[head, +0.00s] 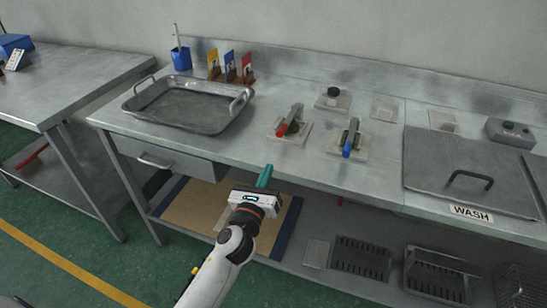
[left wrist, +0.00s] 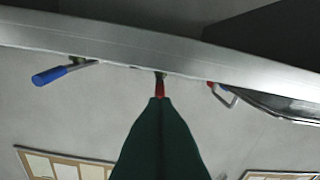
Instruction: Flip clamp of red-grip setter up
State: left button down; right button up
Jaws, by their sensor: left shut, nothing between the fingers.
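The red-grip setter (head: 291,123) sits on a pale square plate on the steel bench, right of the tray. Its lever slants toward the bench's front, with the red grip at the near end; whether it lies fully down I cannot tell. In the left wrist view the red grip (left wrist: 159,90) shows just beyond the fingertips. My left gripper (head: 264,176) has its teal fingers shut and empty, in front of the bench edge and apart from the setter in the head view. In the left wrist view the shut fingers (left wrist: 160,102) point at the red grip. My right gripper is not in view.
A blue-grip setter (head: 350,140) stands to the right; its grip also shows in the left wrist view (left wrist: 50,76). A metal tray (head: 137,117) lies to the left. A WASH lid (head: 450,190) is at the right. The bench's front edge lies between my gripper and the setter.

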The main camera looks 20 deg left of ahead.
aim_at(278, 157)
pick_arm(q)
jog(key=w, duration=0.6)
jog(key=w+r, duration=0.1)
jog(key=w, duration=0.2)
jog(key=shift+w, duration=0.2)
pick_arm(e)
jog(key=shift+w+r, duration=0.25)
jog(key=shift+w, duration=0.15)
pick_arm(q)
jog(key=shift+r+p, duration=0.1)
jog(key=shift+p, duration=0.2)
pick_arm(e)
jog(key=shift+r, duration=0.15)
